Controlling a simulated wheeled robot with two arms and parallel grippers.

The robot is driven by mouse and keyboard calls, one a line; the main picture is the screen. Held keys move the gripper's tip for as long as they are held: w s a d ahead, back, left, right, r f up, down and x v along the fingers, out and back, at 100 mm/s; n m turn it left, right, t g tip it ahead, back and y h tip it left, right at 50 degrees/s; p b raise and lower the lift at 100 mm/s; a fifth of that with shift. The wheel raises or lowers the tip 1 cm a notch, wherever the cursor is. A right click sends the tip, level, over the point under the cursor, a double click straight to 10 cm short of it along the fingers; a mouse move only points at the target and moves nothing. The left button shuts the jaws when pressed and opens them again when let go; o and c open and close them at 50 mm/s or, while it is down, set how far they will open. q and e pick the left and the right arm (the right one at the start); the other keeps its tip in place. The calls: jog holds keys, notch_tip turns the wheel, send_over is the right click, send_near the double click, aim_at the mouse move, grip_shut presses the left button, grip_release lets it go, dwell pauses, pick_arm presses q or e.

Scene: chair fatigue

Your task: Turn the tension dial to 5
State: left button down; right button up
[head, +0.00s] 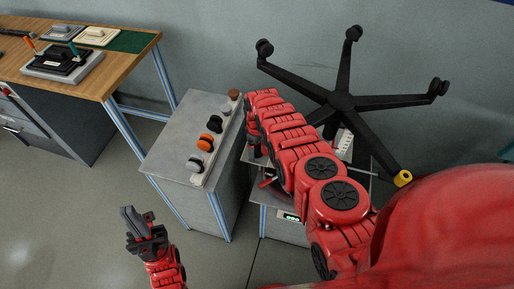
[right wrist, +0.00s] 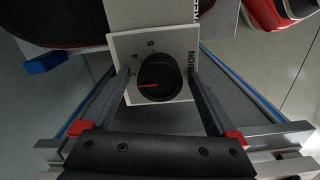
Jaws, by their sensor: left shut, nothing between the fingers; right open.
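The tension dial (right wrist: 158,78) is a round black knob with a red pointer line on a white plate (right wrist: 121,43) in the right wrist view. The pointer points left, close to the 3; the 4 and 5 lie further round toward the top. My right gripper (right wrist: 159,74) is open, with one finger on each side of the dial; I cannot tell whether they touch it. In the head view my right arm hides the dial. My left gripper (head: 143,232) is shut and empty, low in front of the grey cabinet.
The grey cabinet (head: 172,150) carries a row of knobs, including an orange one (head: 206,142). A black five-armed chair base (head: 343,101) stands behind my right arm. A wooden workbench (head: 120,60) is at the left. The floor at lower left is clear.

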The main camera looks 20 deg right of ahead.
jog(key=c, duration=1.4)
